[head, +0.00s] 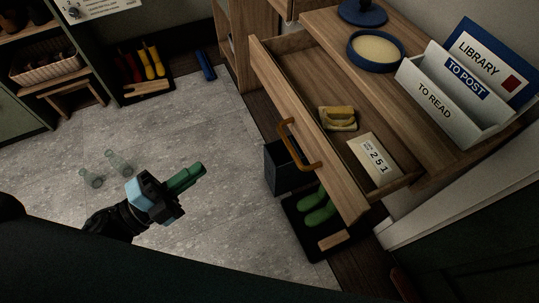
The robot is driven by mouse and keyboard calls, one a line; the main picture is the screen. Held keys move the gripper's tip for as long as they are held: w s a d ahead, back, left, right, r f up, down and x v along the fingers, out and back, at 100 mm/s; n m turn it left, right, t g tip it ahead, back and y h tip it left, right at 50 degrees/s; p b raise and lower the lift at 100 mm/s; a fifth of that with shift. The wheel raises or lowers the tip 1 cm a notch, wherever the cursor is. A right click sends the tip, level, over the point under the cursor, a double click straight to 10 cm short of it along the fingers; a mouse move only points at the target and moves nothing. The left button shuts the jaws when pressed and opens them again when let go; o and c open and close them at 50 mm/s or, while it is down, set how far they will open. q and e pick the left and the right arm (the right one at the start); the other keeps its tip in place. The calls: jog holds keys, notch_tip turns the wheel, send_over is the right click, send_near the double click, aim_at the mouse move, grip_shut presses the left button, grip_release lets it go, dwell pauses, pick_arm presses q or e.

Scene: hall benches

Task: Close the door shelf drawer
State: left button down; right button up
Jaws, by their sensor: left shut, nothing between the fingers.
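The wooden drawer (283,101) of the shelf (391,57) by the door is pulled out, its inside showing from above. An orange-brown handle (289,139) is on its front. A yellow folded item (338,117) and a card reading 2 5 1 (375,160) lie in it. My left gripper (196,172), with green fingers, is shut and empty. It is over the floor to the left of the drawer front, apart from the handle. My right gripper is not in view.
On the shelf top stand a blue round dish (376,50) and a white letter holder (439,107). Below the drawer are a dark bin (283,168) and green boots (318,212) on a tray. Two clear glass items (119,162) are on the open grey floor.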

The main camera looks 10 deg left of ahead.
pick_arm(q)
jog(key=m+g+h, duration=0.1)
jog(key=m, duration=0.1)
jog(key=d+m+g+h+b, duration=0.1)
jog(key=m+g+h+b, duration=0.1)
jog(key=m, duration=0.1)
jog(key=shift+w+d+f+m, duration=0.1)
jog(key=shift+d+m, duration=0.2)
jog(key=x, duration=1.4)
jog(key=shift+p, duration=0.4)
jog(key=shift+w+d, duration=0.1)
